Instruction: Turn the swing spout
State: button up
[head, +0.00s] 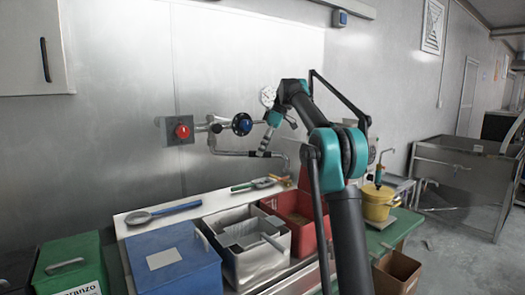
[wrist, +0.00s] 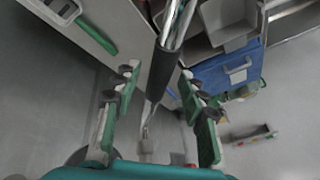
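The swing spout is a chrome pipe with a dark sleeve. In the head view the swing spout (head: 232,153) runs right from the wall fittings and bends down at its end. In the wrist view the spout (wrist: 160,72) passes lengthwise between the two fingers, with visible gaps on both sides. My gripper (head: 264,151) points down at the spout's right half in the head view. It also shows in the wrist view (wrist: 158,75), open with nothing clamped. A red knob (head: 183,131) and a blue knob (head: 241,124) are on the wall fittings. My arm hides part of the spout's surroundings.
Below stand a blue box (head: 175,265), a green box (head: 70,262), a grey metal bin (head: 225,255) and a red bin (head: 300,236). A blue-handled scoop (head: 160,213) lies behind them. A yellow pot (head: 376,205) stands right of my arm.

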jog(key=shift+r, duration=0.1)
jog(key=shift+w+d+r, duration=0.1)
jog(key=shift+d+r, duration=0.1)
jog(key=shift+r, duration=0.05)
jog(key=shift+v, duration=1.05)
jog(key=w+d, duration=0.3)
jog(key=d, duration=0.8)
jog(key=shift+w+d, duration=0.15)
jog(key=shift+w, duration=0.1)
